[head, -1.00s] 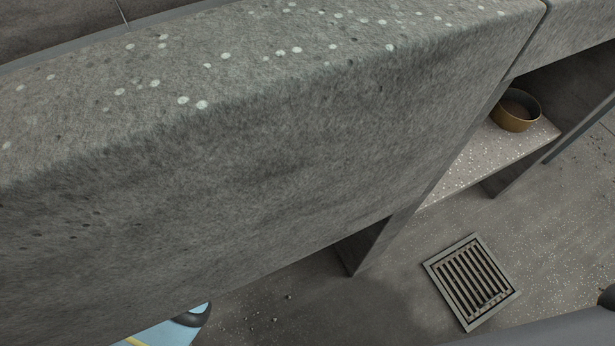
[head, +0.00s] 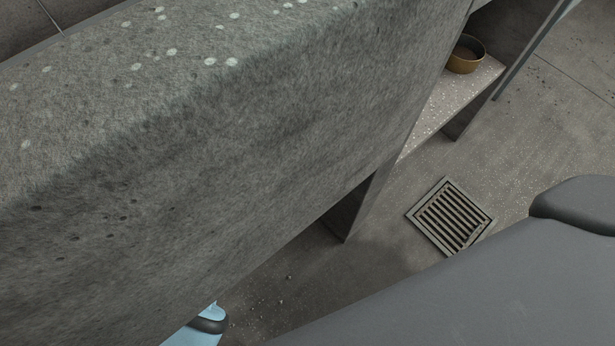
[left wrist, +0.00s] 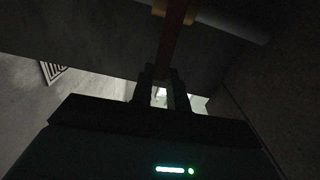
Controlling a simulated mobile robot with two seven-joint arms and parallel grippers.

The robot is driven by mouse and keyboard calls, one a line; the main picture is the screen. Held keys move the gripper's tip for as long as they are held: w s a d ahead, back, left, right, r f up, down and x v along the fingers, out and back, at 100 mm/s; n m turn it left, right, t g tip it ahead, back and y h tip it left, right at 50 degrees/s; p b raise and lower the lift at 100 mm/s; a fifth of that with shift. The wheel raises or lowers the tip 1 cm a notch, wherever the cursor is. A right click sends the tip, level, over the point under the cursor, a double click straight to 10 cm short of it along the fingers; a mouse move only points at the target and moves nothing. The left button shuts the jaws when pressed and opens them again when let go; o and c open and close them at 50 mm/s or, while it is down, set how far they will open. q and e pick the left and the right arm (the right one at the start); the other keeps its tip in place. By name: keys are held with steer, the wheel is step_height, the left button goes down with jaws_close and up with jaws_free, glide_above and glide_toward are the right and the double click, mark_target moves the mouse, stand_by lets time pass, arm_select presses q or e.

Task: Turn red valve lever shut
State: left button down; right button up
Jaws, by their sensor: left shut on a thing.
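The red valve lever (left wrist: 172,45) shows dark red in the left wrist view, running down from brass-coloured fittings (left wrist: 160,9) on a pipe (left wrist: 235,20) at the top. My left gripper (left wrist: 163,86) is shut on the lever's lower end, with a dark finger on each side of it. The picture is dim, so the exact contact and the lever's angle to the pipe are hard to tell. The head view shows neither the lever nor either gripper. My right gripper is out of view.
A thick concrete bench (head: 250,140) fills much of the head view. A brass-coloured bowl (head: 464,62) stands on a low speckled shelf (head: 440,108) at the right. A floor drain grate (head: 450,216) lies below. Part of a light-blue object (head: 203,330) shows at the bottom.

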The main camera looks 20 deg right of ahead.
arm_select(q)
steer(key=shift+f, duration=0.2)
steer(key=c, duration=1.4)
jaws_free()
steer(key=shift+r, duration=0.1)
steer(key=shift+o, duration=0.2)
steer(key=shift+a, duration=0.1)
steer(key=v, duration=0.7)
steer(key=shift+a+p, duration=0.3)
steer(key=shift+s, duration=0.15)
